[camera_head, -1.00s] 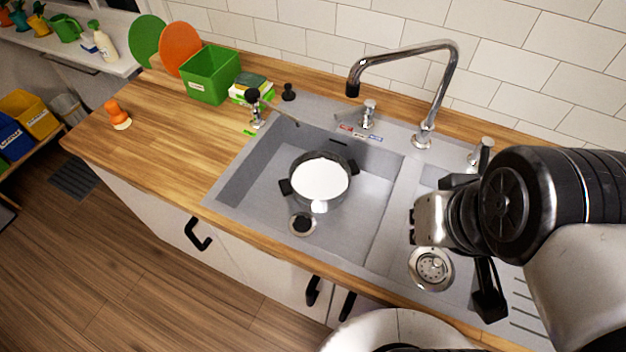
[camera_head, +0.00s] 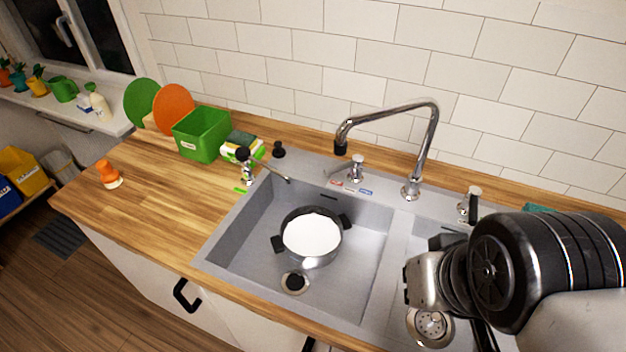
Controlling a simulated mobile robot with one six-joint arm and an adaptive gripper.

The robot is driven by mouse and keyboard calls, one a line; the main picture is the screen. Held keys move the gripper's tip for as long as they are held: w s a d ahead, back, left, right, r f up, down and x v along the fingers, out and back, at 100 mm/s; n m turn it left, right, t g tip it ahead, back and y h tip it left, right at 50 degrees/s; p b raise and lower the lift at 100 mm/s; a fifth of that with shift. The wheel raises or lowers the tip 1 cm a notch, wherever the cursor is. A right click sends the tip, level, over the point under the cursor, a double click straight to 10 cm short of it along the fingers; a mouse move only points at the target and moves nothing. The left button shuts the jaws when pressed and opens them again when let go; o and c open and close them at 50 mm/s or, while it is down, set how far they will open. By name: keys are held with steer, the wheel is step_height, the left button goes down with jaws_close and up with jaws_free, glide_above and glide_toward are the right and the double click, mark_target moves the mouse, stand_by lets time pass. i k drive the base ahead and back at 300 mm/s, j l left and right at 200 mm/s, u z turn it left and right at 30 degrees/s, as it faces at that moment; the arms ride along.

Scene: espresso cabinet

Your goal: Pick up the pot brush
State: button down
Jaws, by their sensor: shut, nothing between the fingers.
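The pot brush (camera_head: 109,174), with an orange knob handle and a pale base, stands on the left end of the wooden counter. My gripper (camera_head: 408,286) is at the right, over the divider and right basin of the sink. It is far from the brush, shut and empty. My arm hides part of the right basin.
A grey sink (camera_head: 345,272) holds a pot (camera_head: 311,234) with a white inside. A tall faucet (camera_head: 433,140) rises behind it. The counter around the brush is mostly clear.

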mark_target(111, 177)
steer(key=u, duration=1.6)
